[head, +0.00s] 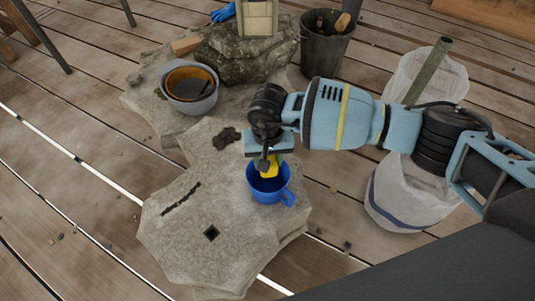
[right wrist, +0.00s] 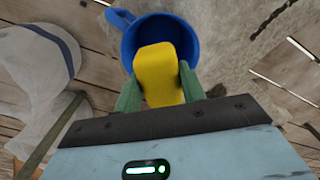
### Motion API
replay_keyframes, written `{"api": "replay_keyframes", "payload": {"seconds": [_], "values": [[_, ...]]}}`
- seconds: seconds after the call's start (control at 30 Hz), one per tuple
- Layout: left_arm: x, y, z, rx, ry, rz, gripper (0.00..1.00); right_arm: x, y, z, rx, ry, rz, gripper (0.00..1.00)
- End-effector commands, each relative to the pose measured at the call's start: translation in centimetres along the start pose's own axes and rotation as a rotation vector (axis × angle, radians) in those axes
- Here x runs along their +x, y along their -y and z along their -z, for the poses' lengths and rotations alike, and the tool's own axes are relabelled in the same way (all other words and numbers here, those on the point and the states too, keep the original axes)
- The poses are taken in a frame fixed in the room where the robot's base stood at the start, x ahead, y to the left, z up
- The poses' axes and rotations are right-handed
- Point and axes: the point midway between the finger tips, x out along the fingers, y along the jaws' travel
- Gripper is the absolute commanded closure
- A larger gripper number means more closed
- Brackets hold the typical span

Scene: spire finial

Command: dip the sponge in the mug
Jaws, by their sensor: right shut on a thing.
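A blue mug (head: 268,185) stands upright on the pale stone slab, its handle toward the lower right in the head view. It also shows in the right wrist view (right wrist: 126,38). My right gripper (head: 266,160) is shut on a yellow sponge (right wrist: 160,72), which sits between its green fingers. In the head view the sponge (head: 270,170) is over the mug's opening, its lower end within the rim's outline. I cannot tell how deep it reaches, and the mug's inside is mostly hidden. My left gripper is not in view.
A dark bucket of tools (head: 325,50) is at the back. A white sack (head: 410,195) stands at right.

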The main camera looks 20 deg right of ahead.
Motion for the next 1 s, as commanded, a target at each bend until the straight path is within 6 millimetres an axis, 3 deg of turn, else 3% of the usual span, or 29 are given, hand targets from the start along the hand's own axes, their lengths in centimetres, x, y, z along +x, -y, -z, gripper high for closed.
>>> {"api": "replay_keyframes", "payload": {"seconds": [0.6, 1.0], "values": [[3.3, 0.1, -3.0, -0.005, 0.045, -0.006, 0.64, 6.6, 0.0, 0.0, 0.0, 0.001, -0.001, 0.87], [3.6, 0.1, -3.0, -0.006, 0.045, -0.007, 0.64, 7.2, 0.0, 0.1, 0.0, -0.002, 0.0, 0.87]]}}
